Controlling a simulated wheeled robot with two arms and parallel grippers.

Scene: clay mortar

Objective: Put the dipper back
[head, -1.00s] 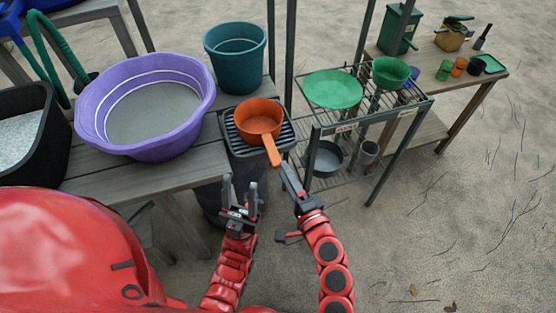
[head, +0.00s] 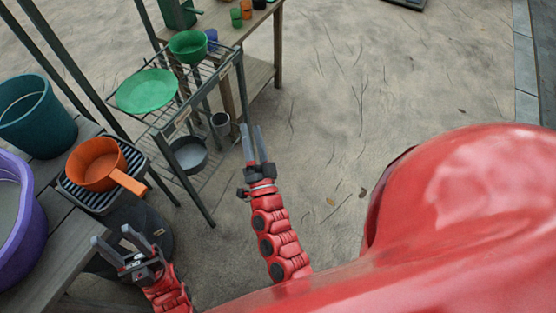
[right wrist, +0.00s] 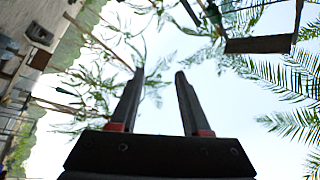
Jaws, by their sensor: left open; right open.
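The orange dipper (head: 97,164) rests upright on a black slatted tray (head: 72,187) at the left of the head view. Its handle points right and slightly down, past the tray's edge. My left gripper (head: 113,236) is open and empty, below the dipper in the picture and apart from it. My right gripper (head: 252,130) is raised to the right of the dipper, clear of the handle. In the right wrist view the right gripper (right wrist: 159,72) is open with only sky and foliage between its fingers.
A teal bucket (head: 36,115) and a purple basin (head: 22,225) stand beside the tray on the wooden bench (head: 62,262). A wire rack holds a green plate (head: 147,91), a green bowl (head: 188,46) and a grey pot (head: 188,155). Sandy ground on the right is open.

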